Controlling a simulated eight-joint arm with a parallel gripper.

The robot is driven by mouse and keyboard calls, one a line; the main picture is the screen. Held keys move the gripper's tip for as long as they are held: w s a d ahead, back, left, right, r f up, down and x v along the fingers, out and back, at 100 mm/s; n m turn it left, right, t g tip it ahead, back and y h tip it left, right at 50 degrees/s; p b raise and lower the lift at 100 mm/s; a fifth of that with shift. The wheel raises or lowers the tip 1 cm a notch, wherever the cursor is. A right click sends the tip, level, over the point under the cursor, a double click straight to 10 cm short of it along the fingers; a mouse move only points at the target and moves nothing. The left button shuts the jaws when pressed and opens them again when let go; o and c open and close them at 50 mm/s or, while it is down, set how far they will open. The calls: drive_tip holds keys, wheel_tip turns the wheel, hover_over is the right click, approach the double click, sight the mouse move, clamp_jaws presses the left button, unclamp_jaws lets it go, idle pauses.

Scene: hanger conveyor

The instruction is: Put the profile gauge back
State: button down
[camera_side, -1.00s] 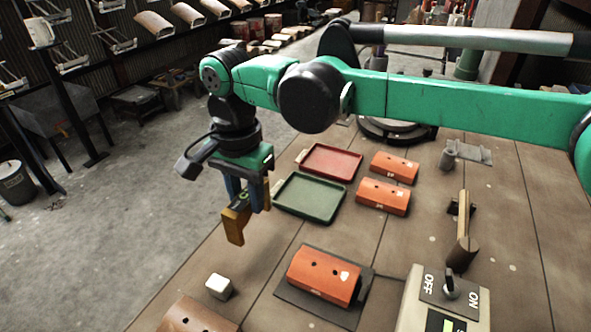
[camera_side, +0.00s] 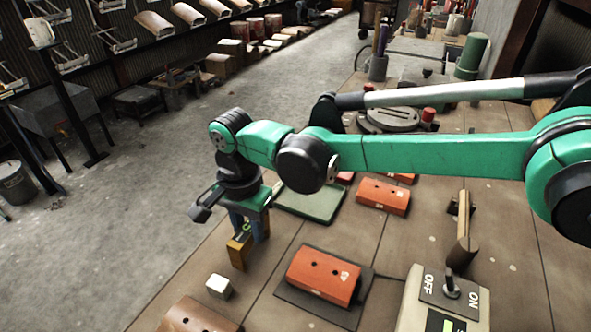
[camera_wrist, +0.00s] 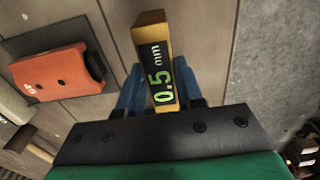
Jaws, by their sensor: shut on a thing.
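The profile gauge (camera_wrist: 162,62) is a yellow block whose dark face reads "0.5 mm" in the wrist view. My gripper (camera_wrist: 162,92) is shut on it, with a blue finger on either side. In the side view the gauge (camera_side: 239,254) hangs below my gripper (camera_side: 249,228) near the table's left edge, behind a small white block (camera_side: 219,286). I cannot tell whether its lower end touches the table.
An orange tile (camera_side: 324,275) with two holes lies on a dark plate to the right. A green tray (camera_side: 312,203) and another orange tile (camera_side: 382,196) lie farther back. A switch box (camera_side: 415,308) stands at the front right. A brown piece (camera_side: 197,318) lies at the front.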

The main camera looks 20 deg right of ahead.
drive_tip(key=shift+c, duration=2.4)
unclamp_jaws()
